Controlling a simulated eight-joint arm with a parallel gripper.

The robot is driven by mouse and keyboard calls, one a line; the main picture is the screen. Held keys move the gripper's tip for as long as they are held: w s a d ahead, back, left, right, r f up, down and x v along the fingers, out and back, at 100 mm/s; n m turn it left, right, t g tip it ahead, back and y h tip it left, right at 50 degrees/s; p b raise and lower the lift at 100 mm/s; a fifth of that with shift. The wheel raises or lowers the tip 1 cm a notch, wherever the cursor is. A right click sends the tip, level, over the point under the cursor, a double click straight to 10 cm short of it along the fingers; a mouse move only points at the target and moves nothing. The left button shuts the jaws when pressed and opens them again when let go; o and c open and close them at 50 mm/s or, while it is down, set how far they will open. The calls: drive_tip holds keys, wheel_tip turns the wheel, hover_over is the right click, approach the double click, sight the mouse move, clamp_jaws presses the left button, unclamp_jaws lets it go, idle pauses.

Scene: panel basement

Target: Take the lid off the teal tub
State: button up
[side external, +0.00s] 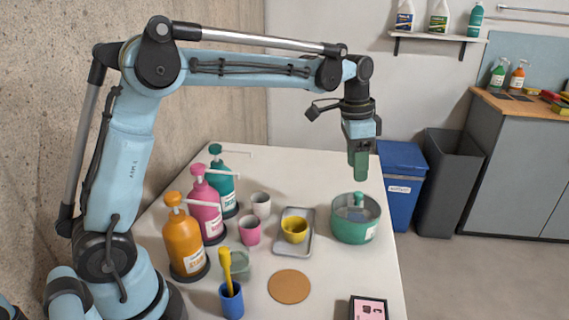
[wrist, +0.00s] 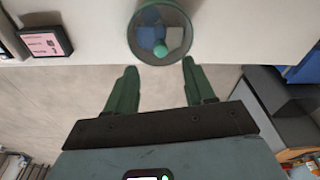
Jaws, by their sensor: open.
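The teal tub (side external: 352,232) stands near the right edge of the white table. A round see-through lid (wrist: 176,22) with a teal knob (wrist: 160,48) covers its top; blue and pale shapes show through it. The knob also stands up in the side view (side external: 358,199). My gripper (side external: 361,176) hangs above the tub, pointing down, its green fingers apart from the knob. In the wrist view my gripper (wrist: 159,68) is open and empty, with the knob just beyond the gap between its fingertips.
A grey tray (side external: 294,250) with a yellow cup stands left of the tub. Pump bottles (side external: 205,208), cups and a blue holder (side external: 231,302) are farther left. A brown round mat (side external: 289,287) and black-framed box (side external: 368,308) lie nearer the front. Blue and grey bins (side external: 400,187) stand beyond the table.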

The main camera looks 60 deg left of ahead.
sight(359, 193)
drive_tip(key=shift+w+d+f, duration=0.1)
drive_tip(key=shift+w+f, duration=0.05)
drive_tip(key=shift+f, duration=1)
drive_tip(key=shift+w+d+f, duration=0.1)
drive_tip(key=shift+w+f, duration=0.1)
drive_tip(key=shift+f, duration=0.95)
drive_tip(key=shift+w+d+f, duration=0.1)
drive_tip(key=shift+w+f, duration=0.05)
drive_tip(key=shift+f, duration=1)
clamp_jaws()
